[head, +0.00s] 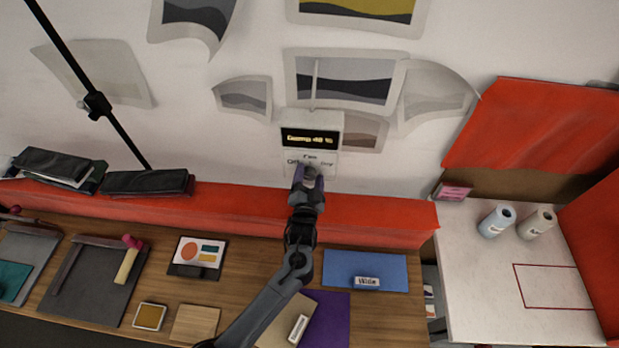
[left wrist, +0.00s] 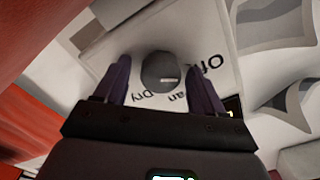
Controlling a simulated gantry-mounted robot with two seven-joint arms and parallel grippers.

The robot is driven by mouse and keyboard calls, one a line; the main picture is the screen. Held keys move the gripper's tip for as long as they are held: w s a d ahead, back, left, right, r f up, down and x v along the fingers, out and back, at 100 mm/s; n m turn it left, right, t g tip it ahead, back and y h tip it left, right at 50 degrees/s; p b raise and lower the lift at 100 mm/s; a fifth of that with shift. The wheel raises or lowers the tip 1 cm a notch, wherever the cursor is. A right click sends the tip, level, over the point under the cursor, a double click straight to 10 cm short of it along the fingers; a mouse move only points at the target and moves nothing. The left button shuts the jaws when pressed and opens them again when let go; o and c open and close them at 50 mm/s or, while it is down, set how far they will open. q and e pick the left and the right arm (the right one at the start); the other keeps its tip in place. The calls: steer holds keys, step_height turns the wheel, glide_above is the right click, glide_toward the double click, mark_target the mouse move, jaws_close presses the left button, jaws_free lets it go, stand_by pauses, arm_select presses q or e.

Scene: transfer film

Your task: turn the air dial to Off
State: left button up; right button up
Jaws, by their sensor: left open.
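The air dial (left wrist: 162,71) is a round dark grey knob on a white label plate (left wrist: 228,70) printed Off, Fan and Dry. A small light mark shows on the dial's lower right part in the left wrist view; I cannot tell for sure which word it points to. My left gripper (left wrist: 160,80) is open, with one purple finger on each side of the dial and a gap on both sides. In the head view my left gripper (head: 309,178) is in front of the label plate (head: 325,160) and hides the dial. My right gripper is not in view.
A display box (head: 312,118) reading Damp 48 % sits just above the label plate. A red ledge (head: 240,205) runs along the wall below. The wooden bench (head: 240,290) holds mats and cards. Curled prints (head: 345,80) hang around the display. A black pole (head: 125,130) leans at left.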

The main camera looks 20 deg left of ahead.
arm_select(q)
steer(key=shift+s, duration=0.1)
steer(key=b+v, duration=0.1)
steer(key=v, duration=0.9)
steer(key=shift+s, duration=0.3)
